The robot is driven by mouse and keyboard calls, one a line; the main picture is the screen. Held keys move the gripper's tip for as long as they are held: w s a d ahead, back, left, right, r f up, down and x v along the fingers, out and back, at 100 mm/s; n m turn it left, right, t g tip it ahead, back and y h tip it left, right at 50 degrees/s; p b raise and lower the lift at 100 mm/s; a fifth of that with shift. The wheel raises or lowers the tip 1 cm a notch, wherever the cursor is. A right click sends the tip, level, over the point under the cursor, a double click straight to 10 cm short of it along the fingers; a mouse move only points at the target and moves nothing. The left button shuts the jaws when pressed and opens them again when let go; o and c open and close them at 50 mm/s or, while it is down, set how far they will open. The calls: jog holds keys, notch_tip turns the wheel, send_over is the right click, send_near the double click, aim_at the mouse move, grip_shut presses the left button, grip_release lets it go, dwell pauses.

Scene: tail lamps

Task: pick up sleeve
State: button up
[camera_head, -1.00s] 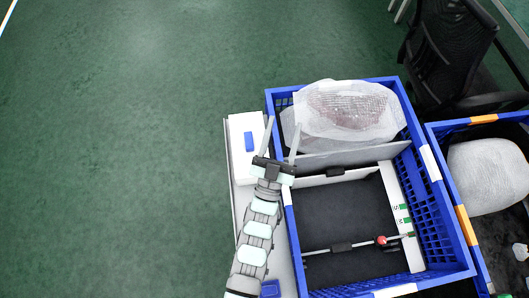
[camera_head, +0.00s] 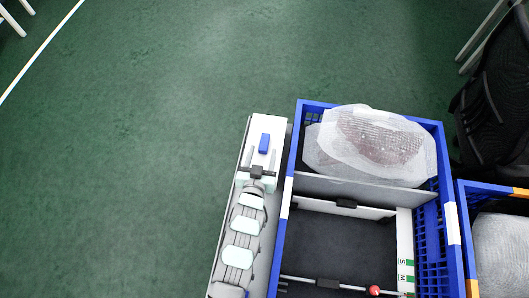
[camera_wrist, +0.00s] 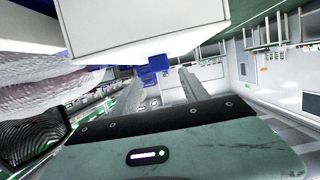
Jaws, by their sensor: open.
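The sleeve (camera_head: 330,158) is a translucent white, mesh-like wrap around a dark reddish lamp. It lies in the back compartment of the blue crate (camera_head: 441,135). The whitish crinkled material at the left of the wrist view (camera_wrist: 45,75) looks like the sleeve. My gripper (camera_head: 259,162) is outside the crate, to its left, over a white ledge. It is apart from the sleeve. In the wrist view my gripper (camera_wrist: 160,75) shows two separated fingers with nothing held between them.
A grey divider (camera_head: 365,190) stands in front of the sleeve. A rod with a red knob (camera_head: 375,290) crosses the front compartment. A second crate (camera_head: 466,200) and a black chair (camera_head: 495,110) are at right. Open floor is at left.

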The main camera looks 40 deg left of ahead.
aim_at(264, 145)
jog(key=b+x, duration=0.2)
jog(key=x, duration=0.2)
jog(key=shift+w+a+f, duration=0.2)
jog(key=shift+a+f, duration=0.05)
jog(key=shift+a, duration=0.1)
jog(key=shift+s+d, duration=0.1)
jog(key=shift+c, duration=0.6)
grip_shut()
